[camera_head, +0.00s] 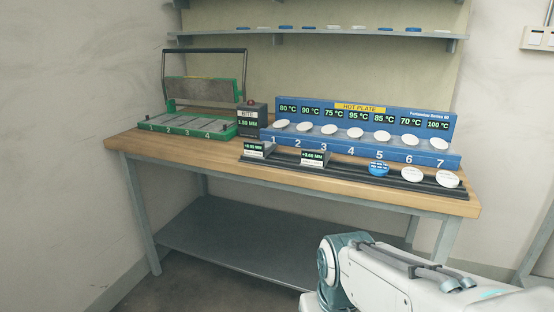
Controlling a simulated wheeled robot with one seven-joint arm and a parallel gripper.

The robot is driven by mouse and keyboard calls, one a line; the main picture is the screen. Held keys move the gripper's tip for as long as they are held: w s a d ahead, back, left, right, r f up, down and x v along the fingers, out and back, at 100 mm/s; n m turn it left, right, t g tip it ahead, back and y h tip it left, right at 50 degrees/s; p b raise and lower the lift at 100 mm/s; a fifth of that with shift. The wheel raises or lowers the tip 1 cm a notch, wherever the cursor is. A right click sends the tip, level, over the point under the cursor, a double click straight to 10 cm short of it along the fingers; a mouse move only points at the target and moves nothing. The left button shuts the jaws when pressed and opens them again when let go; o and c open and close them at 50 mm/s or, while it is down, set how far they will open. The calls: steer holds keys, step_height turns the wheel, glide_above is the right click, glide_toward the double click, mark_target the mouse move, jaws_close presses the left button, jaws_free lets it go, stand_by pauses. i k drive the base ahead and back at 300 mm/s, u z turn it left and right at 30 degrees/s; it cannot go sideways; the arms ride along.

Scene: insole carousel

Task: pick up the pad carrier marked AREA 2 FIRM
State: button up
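On a black rail (345,173) along the front of the bench stand one blue round pad carrier (378,169) and two white round pad carriers, one in the middle (412,174) and one at the right end (448,179). They carry small markings too small to read, so I cannot tell which one is marked AREA 2 FIRM. My arm shows at the lower right, in front of the bench and well short of the carriers. My gripper is not in view.
A blue hot plate (365,130) with numbered positions and white pads stands behind the rail. A green press (190,120) with a raised lid and a grey display box (251,119) are left. Small displays stand on the rail's left part. A shelf (320,32) hangs above the wooden bench (150,142).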

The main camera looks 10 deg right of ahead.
mark_target(257, 150)
steer(key=k, duration=0.5)
steer(key=z, duration=0.7)
steer(key=i, duration=1.4)
steer(key=u, duration=0.9)
